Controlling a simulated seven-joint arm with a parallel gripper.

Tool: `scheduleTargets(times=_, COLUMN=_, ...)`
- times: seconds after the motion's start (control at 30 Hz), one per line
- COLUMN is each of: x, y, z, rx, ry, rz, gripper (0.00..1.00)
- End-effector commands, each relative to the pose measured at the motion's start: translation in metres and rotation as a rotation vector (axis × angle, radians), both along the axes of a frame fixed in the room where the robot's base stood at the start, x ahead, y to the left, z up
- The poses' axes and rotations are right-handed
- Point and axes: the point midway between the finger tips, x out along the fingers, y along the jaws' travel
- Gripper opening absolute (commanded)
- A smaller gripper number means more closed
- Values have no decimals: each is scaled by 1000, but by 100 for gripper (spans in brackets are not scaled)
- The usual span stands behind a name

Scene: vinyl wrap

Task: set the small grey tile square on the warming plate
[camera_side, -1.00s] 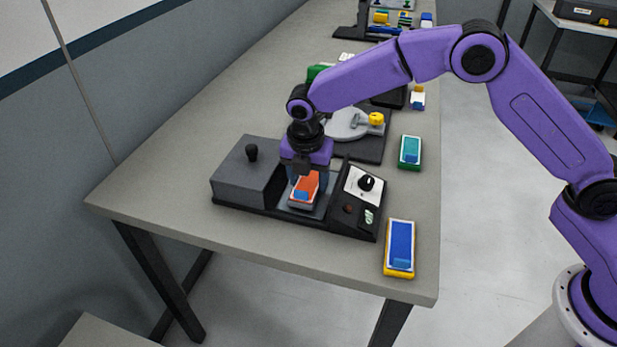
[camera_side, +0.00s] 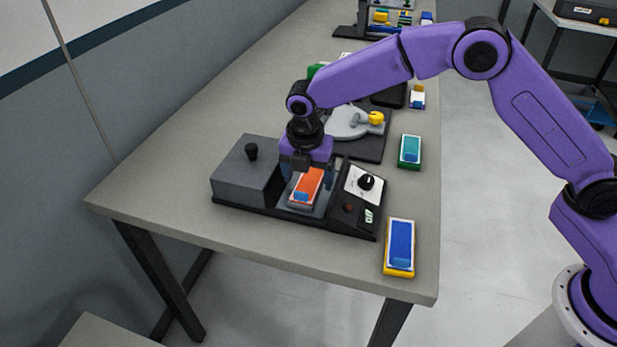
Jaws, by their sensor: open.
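The small grey tile (camera_side: 304,188) lies on the warming plate (camera_side: 321,207), in the bay between a grey box and a control panel. Its top is covered in orange with a blue tab at the near end, and its grey-white side shows at the near edge. It looks flat and roughly in line with the bay; I cannot tell exactly how square it is. My gripper (camera_side: 308,179) is over the tile, pointing down and open, with a finger on either side of the tile's far part. The far end of the tile is partly hidden by my gripper.
The grey box with a black knob (camera_side: 248,172) stands left of the bay, the panel with a dial (camera_side: 364,187) right. A blue-topped yellow block (camera_side: 399,247) and a green block (camera_side: 410,151) lie to the right. A clamp fixture (camera_side: 352,125) stands behind.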

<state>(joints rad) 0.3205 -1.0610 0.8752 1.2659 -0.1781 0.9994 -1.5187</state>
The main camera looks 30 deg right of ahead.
Motion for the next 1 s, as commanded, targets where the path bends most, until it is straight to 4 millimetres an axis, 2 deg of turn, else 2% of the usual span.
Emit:
scheduleTargets(times=0.3, x=-6, y=7, z=62, rx=3, ry=-3, rz=1, gripper=84)
scheduleTargets(times=0.5, x=-10, y=11, z=94, rx=1, ry=-1, rz=1, gripper=84)
scheduleTargets(times=0.7, x=-12, y=12, z=108, rx=1, ry=-1, rz=1, gripper=84)
scheduleTargets(times=1.0, x=-13, y=11, z=110, rx=1, ry=0, rz=-3, gripper=84)
